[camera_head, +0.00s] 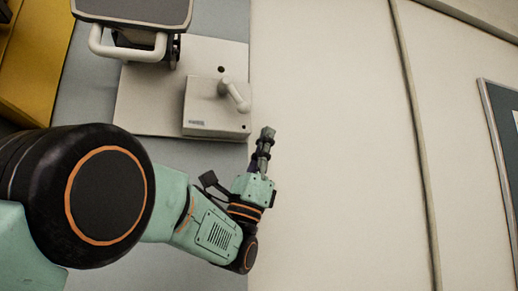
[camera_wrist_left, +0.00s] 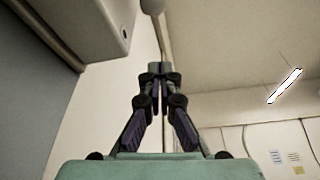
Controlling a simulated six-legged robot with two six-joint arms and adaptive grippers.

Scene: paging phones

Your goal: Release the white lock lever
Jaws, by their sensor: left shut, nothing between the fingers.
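The white lock lever (camera_head: 234,95) sticks out from a pale box (camera_head: 204,110) on a wall plate and slants down to the right in the head view. My left gripper (camera_head: 267,132) is shut and empty. It is below and to the right of the lever, apart from it in the picture. In the left wrist view the shut fingertips (camera_wrist_left: 160,69) point up, and the box (camera_wrist_left: 75,25) fills the upper left. A pale rounded end at the top edge, probably the lever (camera_wrist_left: 152,5), is cut off by the frame. My right gripper is not in view.
A dark-topped unit with a white handle (camera_head: 128,50) is mounted left of and above the box. A yellow panel (camera_head: 35,60) is at the far left. The pale wall (camera_head: 330,130) right of the gripper is clear, and a framed board (camera_head: 502,130) hangs at the right edge.

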